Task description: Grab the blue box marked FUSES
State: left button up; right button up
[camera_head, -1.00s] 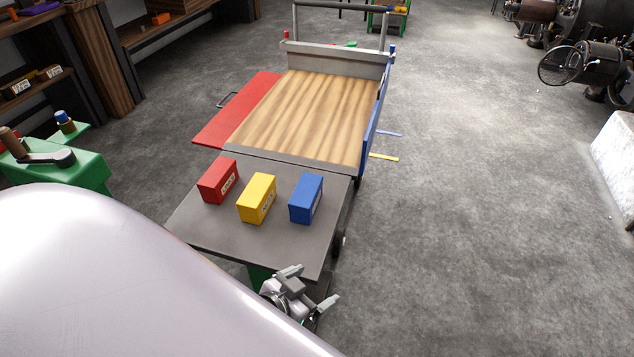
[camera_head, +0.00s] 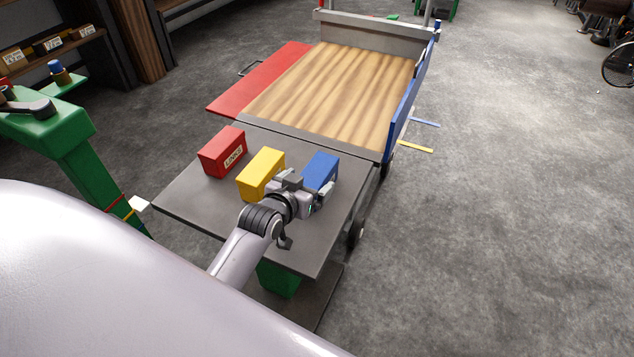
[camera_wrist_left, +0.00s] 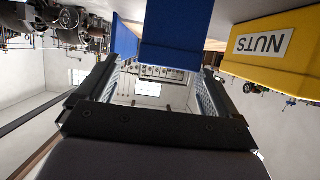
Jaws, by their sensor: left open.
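The blue box (camera_head: 322,169) stands on the grey table at the right end of a row of three boxes; no word on it is readable. In the left wrist view the blue box (camera_wrist_left: 176,36) is just beyond the finger tips, between them across the picture. My left gripper (camera_head: 308,187) is open and empty, close in front of the blue box, partly covering its lower front. In the wrist view I cannot tell whether the fingers (camera_wrist_left: 155,85) touch it. My right gripper is not in view.
A yellow box (camera_head: 260,173) stands close left of the blue one; it reads NUTS in the wrist view (camera_wrist_left: 268,48). A red box (camera_head: 222,150) marked LINKS is further left. The grey table (camera_head: 190,205) adjoins a wooden cart bed (camera_head: 330,90) with a blue side panel (camera_head: 404,105).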

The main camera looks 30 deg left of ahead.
aim_at(315, 174)
pick_arm(q)
jog(key=b+x, duration=0.1)
jog(key=x, duration=0.3)
jog(key=shift+w+a, duration=0.2)
jog(key=shift+w, duration=0.25)
jog(key=shift+r, duration=0.1)
jog(key=c, duration=1.3)
jog(key=shift+r, duration=0.1)
jog(key=shift+c, duration=1.1)
jog(key=shift+r, duration=0.15)
